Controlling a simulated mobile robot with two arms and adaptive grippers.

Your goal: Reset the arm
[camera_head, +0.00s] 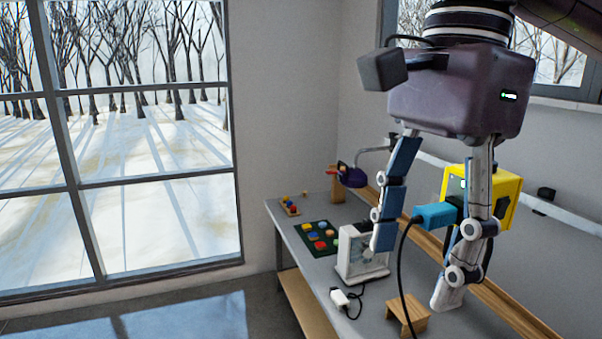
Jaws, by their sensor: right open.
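My right gripper (415,268) hangs down large in the right half of the head view, its two fingers spread apart with nothing held between them. Behind the fingers, a blue plug (429,216) with a black cable meets a yellow box (507,190) at the wall. The right finger covers part of the box and of the join, so I cannot tell how deep the plug sits. My left gripper is not in view.
A grey workbench (315,263) runs along the wall. On it are a white device (355,262), a white adapter (346,299), a dark mat (318,247) with coloured blocks, a purple lamp (353,177) and a wooden stand (408,312). The floor at left is clear.

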